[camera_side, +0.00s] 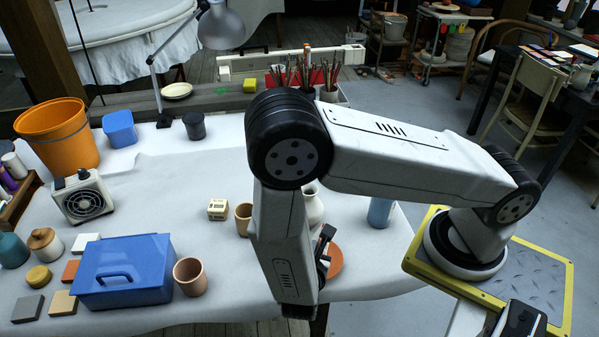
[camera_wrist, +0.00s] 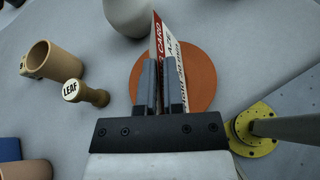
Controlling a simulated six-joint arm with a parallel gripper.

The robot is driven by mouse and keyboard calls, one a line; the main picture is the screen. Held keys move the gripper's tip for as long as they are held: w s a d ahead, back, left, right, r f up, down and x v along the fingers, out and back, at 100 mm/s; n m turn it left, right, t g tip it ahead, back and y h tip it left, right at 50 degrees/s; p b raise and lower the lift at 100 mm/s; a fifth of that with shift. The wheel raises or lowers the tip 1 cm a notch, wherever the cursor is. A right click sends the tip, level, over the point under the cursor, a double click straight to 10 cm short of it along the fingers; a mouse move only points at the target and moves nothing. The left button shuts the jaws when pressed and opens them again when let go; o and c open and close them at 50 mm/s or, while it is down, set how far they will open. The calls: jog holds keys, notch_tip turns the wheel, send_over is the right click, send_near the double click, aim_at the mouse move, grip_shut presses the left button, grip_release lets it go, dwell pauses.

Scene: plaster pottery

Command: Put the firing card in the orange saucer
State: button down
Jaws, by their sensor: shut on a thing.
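The firing card (camera_wrist: 166,48) is a thin upright card, red on one face and white with print on the other. My gripper (camera_wrist: 161,85) is shut on it, and its upper part sticks out beyond the fingertips. The orange saucer (camera_wrist: 204,78) lies behind the card and fingers in the wrist view, partly covered by them. I cannot tell how high the card is above it. In the side view the saucer (camera_side: 336,264) shows only in part beside my arm, which hides most of the gripper and the card.
A white vase (camera_wrist: 128,14) stands beyond the saucer. A stamp marked LEAF (camera_wrist: 86,92) and a tan cup (camera_wrist: 54,62) are to its left. A yellow round fitting with a grey rod (camera_wrist: 290,127) is at right. A blue toolbox (camera_side: 125,285) stands at left in the side view.

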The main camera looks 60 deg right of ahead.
jog(key=shift+f, duration=0.1)
jog(key=c, duration=0.7)
grip_release()
jog(key=shift+s+a+r, duration=0.1)
jog(key=shift+a+r, duration=0.15)
jog(key=shift+a, duration=0.05)
jog(key=v, duration=1.1)
jog(key=shift+s+a, duration=0.1)
